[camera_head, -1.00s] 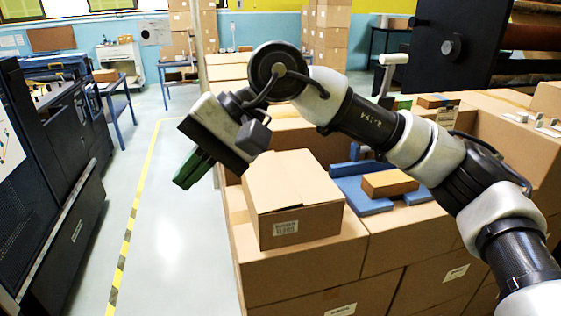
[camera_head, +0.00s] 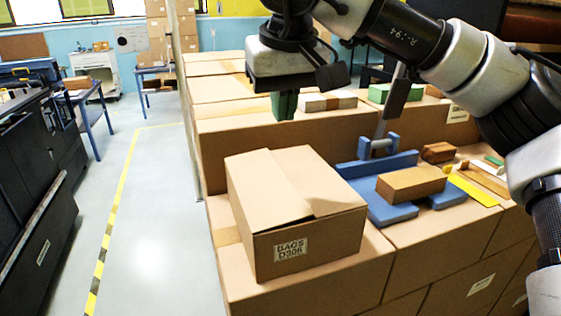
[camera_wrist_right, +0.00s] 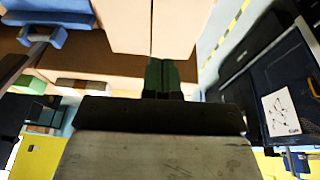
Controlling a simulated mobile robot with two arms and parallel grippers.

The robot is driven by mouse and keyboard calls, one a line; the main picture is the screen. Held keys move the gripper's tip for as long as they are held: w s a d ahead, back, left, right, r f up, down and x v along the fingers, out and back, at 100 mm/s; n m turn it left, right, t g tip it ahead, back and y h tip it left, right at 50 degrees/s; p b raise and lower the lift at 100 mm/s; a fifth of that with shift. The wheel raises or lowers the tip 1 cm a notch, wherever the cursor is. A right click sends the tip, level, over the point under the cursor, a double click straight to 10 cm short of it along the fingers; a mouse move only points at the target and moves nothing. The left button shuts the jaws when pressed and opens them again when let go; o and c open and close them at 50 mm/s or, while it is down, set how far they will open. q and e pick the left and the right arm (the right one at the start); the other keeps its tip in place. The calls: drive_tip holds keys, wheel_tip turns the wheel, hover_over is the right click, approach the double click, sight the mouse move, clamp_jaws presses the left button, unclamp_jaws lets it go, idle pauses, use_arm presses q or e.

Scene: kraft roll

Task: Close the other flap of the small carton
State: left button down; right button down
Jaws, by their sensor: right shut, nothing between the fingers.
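The small carton (camera_head: 300,230) is a brown box with a "BAGS" label on its front, standing on a larger carton. Both top flaps lie over the top, meeting at a seam; the left flap (camera_head: 262,188) sits nearly flat, with a thin dark line under its front edge. The right flap (camera_head: 318,180) lies beside it. My right gripper (camera_head: 284,105) has green fingers, is shut and empty, and hangs pointing down above and behind the carton, apart from it. In the right wrist view, its fingers (camera_wrist_right: 163,74) show below the carton top (camera_wrist_right: 152,25). My left gripper is out of view.
A blue fixture (camera_head: 385,205) with a tan block (camera_head: 411,184) stands right of the carton. Large stacked cartons (camera_head: 240,150) rise behind it. Small items, including a yellow strip (camera_head: 473,190), lie to the right. Open floor (camera_head: 150,220) is at the left.

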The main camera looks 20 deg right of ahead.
drive_tip(key=p, duration=0.1)
hover_over(279, 174)
drive_tip(key=s, duration=0.1)
wheel_tip(279, 174, down, 6)
drive_tip(key=shift+a+f, duration=0.1)
drive_tip(key=shift+a, duration=0.05)
wheel_tip(279, 174, down, 3)
drive_tip(key=shift+f+p, duration=0.15)
drive_tip(key=shift+p, duration=0.4)
drive_tip(key=shift+s+d+f, duration=0.1)
drive_tip(key=shift+d+f, duration=0.1)
drive_tip(key=shift+f, duration=0.5)
